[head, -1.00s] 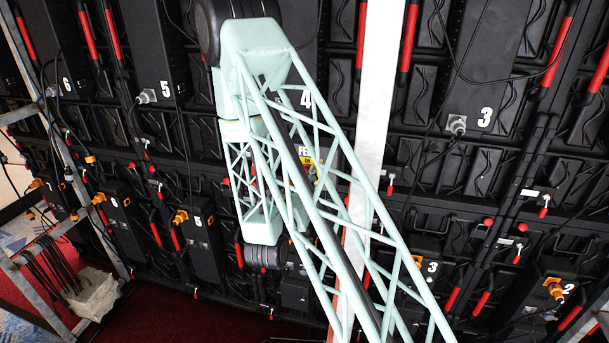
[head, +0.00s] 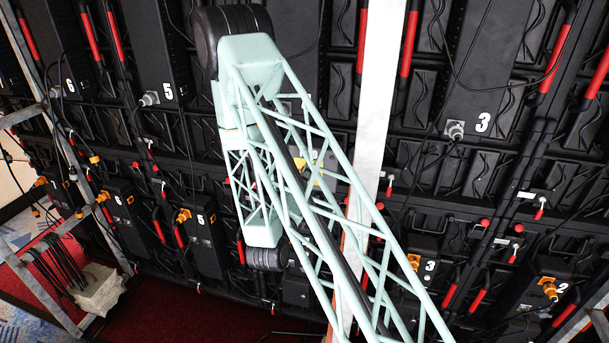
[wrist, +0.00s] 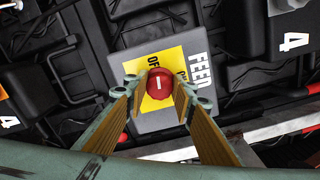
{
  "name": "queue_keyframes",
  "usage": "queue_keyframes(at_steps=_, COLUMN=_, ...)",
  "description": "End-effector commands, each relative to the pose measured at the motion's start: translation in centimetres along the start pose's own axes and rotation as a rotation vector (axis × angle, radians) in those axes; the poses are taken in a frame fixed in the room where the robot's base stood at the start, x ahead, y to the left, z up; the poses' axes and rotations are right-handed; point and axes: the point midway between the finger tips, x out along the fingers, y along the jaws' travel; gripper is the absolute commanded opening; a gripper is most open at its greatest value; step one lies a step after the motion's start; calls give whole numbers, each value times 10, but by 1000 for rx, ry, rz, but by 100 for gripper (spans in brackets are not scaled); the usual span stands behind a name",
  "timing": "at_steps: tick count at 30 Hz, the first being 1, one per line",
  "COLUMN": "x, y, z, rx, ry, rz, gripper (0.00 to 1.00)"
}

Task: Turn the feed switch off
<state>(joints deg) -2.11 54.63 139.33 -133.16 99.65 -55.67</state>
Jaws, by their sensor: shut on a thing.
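The feed switch is a red round knob (wrist: 160,84) with a white mark, in the middle of the wrist view. It sits on a yellow plate (wrist: 147,57) on a grey box (wrist: 150,126) lettered FEED. OFF is printed on the plate above the knob; lettering to its right is partly hidden. My gripper (wrist: 159,90) has one finger on each side of the knob and is shut on it. The white mark stands roughly upright in the wrist view. In the head view, bits of the yellow plate (head: 313,182) show through my arm's lattice; my fingertips are hidden there.
Black video wall panels with red handles surround the switch. A black unit numbered 4 (wrist: 283,40) is close on its right in the wrist view. A pale upright post (head: 374,110) stands beside my arm in the head view. Cables hang at the left.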

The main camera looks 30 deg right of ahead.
Motion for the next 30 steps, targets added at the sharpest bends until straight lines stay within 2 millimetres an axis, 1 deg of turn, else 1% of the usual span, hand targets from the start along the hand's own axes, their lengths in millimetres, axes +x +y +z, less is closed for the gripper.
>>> queue_keyframes(at_steps=3, x=0, y=-1, z=1, rx=-68, ry=0, rz=0, gripper=13)
queue_keyframes(at_steps=10, x=0, y=1, z=0, rx=-153, ry=0, rz=0, gripper=13)
queue_keyframes(at_steps=25, x=0, y=1, z=0, rx=-177, ry=0, rz=0, gripper=13)
queue_keyframes(at_steps=26, x=0, y=1, z=0, rx=-177, ry=0, rz=0, gripper=24)
queue_keyframes(at_steps=30, x=0, y=1, z=0, rx=-176, ry=0, rz=0, gripper=37)
